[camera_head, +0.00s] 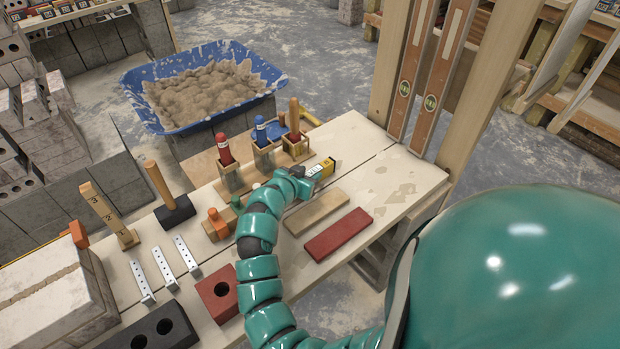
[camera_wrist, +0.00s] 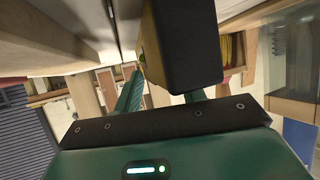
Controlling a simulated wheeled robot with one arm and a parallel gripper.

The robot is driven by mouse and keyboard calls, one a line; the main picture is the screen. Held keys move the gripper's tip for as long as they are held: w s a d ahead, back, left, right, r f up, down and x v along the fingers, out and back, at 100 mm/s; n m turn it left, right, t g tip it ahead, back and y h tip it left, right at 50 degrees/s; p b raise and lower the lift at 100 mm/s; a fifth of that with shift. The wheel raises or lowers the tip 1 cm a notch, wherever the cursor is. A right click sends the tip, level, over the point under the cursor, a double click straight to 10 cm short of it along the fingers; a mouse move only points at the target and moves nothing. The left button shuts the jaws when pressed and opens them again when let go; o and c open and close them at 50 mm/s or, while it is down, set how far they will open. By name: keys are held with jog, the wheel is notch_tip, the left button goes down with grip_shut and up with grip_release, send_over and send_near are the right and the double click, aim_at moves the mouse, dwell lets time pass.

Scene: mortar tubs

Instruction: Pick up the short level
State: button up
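A short yellow level (camera_head: 326,167) with a pale label lies on the wooden bench, near its middle. My gripper (camera_head: 306,178) is at the level's left end, low over the bench. In the wrist view, a yellow block with a black end (camera_wrist: 190,50), which looks like the level, fills the upper middle. My gripper's two fingers (camera_wrist: 163,92) show below and beside it. The block hides the tip of the right finger. I cannot tell whether the fingers are apart from the block or shut on it.
A bare wooden block (camera_head: 316,213) and a red block (camera_head: 339,234) lie just in front of the level. Tools with wooden and red handles stand in a holder (camera_head: 295,153) behind it. Two long levels (camera_head: 411,75) hang on the right. A blue tub (camera_head: 180,127) of mortar is behind.

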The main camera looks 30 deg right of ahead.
grip_shut()
jog(key=shift+r, duration=0.5)
notch_tip(320, 180, up, 2)
jog(key=shift+a+r, duration=0.1)
jog(key=shift+r, duration=0.15)
jog(key=s+a+r+p, duration=0.2)
jog(key=s+r+p, duration=0.6)
jog(key=s, duration=0.5)
jog(key=shift+s+a+r+p, duration=0.15)
jog(key=shift+s+r+p, duration=0.2)
jog(key=shift+r, duration=0.5)
